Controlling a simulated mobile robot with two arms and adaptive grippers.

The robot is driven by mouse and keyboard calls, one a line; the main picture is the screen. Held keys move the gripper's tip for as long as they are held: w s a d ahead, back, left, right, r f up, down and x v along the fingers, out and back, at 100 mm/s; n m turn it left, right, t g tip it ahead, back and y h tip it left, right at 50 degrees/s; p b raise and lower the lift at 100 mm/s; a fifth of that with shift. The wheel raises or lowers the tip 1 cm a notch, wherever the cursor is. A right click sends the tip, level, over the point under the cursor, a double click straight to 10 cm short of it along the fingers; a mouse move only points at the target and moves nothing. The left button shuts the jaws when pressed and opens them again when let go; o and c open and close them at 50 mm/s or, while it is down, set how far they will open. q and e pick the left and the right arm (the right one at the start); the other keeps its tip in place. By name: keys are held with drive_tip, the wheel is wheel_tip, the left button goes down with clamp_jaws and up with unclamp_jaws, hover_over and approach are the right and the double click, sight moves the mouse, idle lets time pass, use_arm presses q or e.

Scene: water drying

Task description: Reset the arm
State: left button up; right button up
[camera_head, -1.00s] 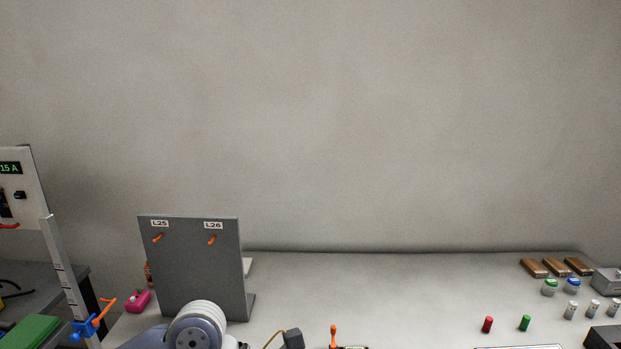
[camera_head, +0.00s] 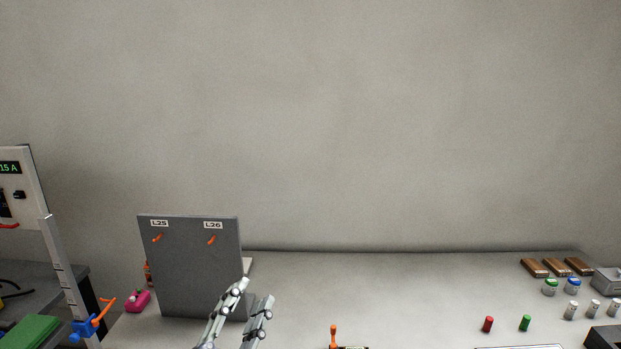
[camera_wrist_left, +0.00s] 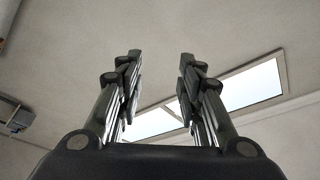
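My left gripper (camera_head: 254,290) points upward at the bottom of the head view, in front of the lower right part of the grey panel. Its two fingers stand apart with nothing between them. In the left wrist view the same gripper (camera_wrist_left: 158,62) is open and empty, with the ceiling and a bright ceiling light behind it. My right gripper does not show in either view.
The grey panel (camera_head: 185,275) with labels L25 and L26 stands upright on the white table (camera_head: 400,290). A red cylinder (camera_head: 487,324), a green cylinder (camera_head: 525,323), jars and brown blocks (camera_head: 556,267) are at the right. A pink object (camera_head: 138,300) lies left of the panel.

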use_arm(q)
drive_tip(key=s+a+f+n+g+y, duration=0.2)
drive_tip(key=s+a+f+g, duration=0.1)
drive_tip(key=f, duration=0.4)
drive_tip(key=s+a+f+n+g+y, duration=0.2)
drive_tip(key=a+f+n+g, duration=0.1)
drive_tip(key=f, duration=0.4)
drive_tip(key=s+a+f+n+g+y, duration=0.2)
drive_tip(key=s+a+f+g, duration=0.1)
drive_tip(key=f, duration=0.4)
drive_tip(key=s+a+f+n+g, duration=0.1)
drive_tip(key=s+f+g, duration=0.4)
drive_tip(key=s, duration=0.4)
drive_tip(key=s+f+n+g, duration=0.2)
drive_tip(key=s+f+g, duration=0.1)
drive_tip(key=s+f, duration=0.4)
wheel_tip(320, 180, down, 25)
drive_tip(key=s, duration=0.3)
drive_tip(key=s+a+f+g, duration=0.2)
drive_tip(key=s+a+f, duration=0.1)
drive_tip(key=s+f, duration=1.3)
drive_tip(key=shift+s+m+h, duration=0.15)
drive_tip(key=shift+m+h, duration=0.15)
drive_tip(key=shift+m, duration=0.1)
drive_tip(key=shift+f, duration=0.1)
